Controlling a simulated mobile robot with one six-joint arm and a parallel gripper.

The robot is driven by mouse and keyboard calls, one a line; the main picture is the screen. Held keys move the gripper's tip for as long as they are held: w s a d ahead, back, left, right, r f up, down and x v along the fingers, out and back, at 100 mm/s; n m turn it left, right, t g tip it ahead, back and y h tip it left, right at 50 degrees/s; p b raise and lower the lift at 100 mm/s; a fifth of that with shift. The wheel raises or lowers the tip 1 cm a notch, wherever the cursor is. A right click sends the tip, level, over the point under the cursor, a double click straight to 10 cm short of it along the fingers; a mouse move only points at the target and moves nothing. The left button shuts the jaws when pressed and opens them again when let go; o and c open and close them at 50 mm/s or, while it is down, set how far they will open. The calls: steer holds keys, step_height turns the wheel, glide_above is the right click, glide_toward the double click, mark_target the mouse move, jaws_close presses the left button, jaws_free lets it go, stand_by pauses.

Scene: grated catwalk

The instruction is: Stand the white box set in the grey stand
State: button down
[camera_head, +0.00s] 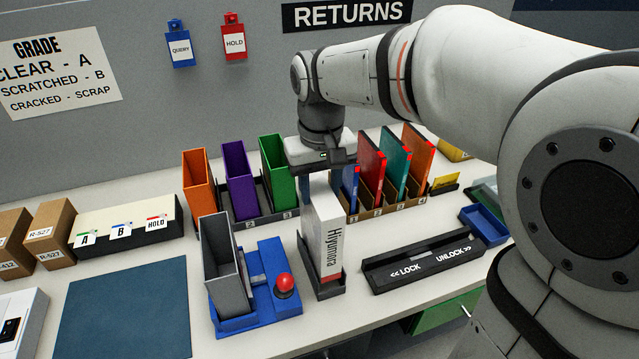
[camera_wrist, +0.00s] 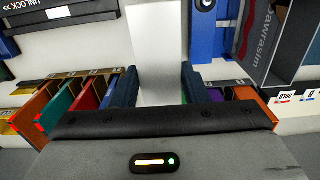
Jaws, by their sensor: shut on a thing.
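The white box set (camera_head: 327,235) is upright, with "Hiyumora" on its spine and a red band near its foot. Its foot is within the outline of the dark grey stand (camera_head: 325,292); I cannot tell whether it rests on the stand's floor. My gripper (camera_head: 319,178) is above the box and shut on its upper part. In the wrist view the white box (camera_wrist: 160,45) shows between the two fingers, and the stand is mostly hidden.
Left of the stand is a blue fixture (camera_head: 262,308) with a red button (camera_head: 285,284) and an open grey case (camera_head: 222,270). At right lies a black LOCK/UNLOCK bar (camera_head: 420,262). Behind are racks with coloured cases, including a green one (camera_head: 277,175) and a red one (camera_head: 371,165).

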steer(key=shift+f+b, duration=1.75)
steer(key=shift+f, duration=0.85)
steer(key=c, duration=0.7)
jaws_free()
steer(key=shift+c, duration=0.2)
steer(key=shift+o, duration=0.4)
steer(key=o, duration=0.3)
